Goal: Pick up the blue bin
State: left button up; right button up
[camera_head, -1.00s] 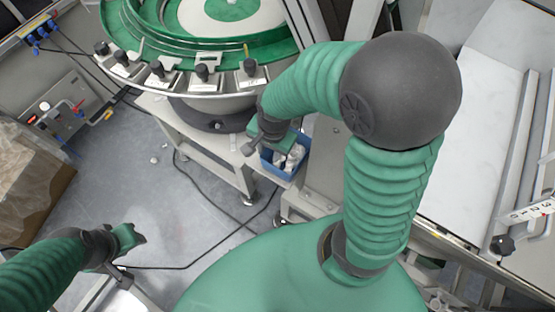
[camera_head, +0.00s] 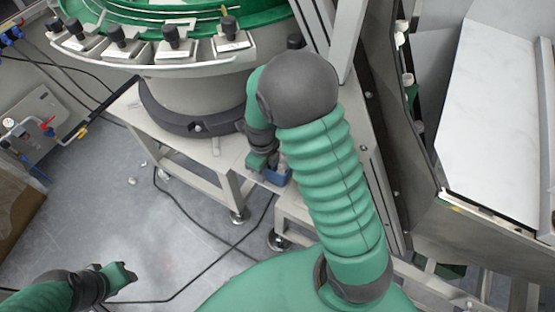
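My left gripper (camera_head: 128,277) is at the lower left, over the floor and far from the bin. Its fingers are too small to read clearly.
A metal machine with a white sloped panel (camera_head: 495,120) is at the right. A black cable (camera_head: 185,205) crosses the grey floor, which is open at the lower left.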

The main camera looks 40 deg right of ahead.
jog(key=shift+d, duration=0.2)
jog(key=c, duration=0.5)
grip_shut()
jog(key=shift+a, duration=0.1)
dwell(0.6)
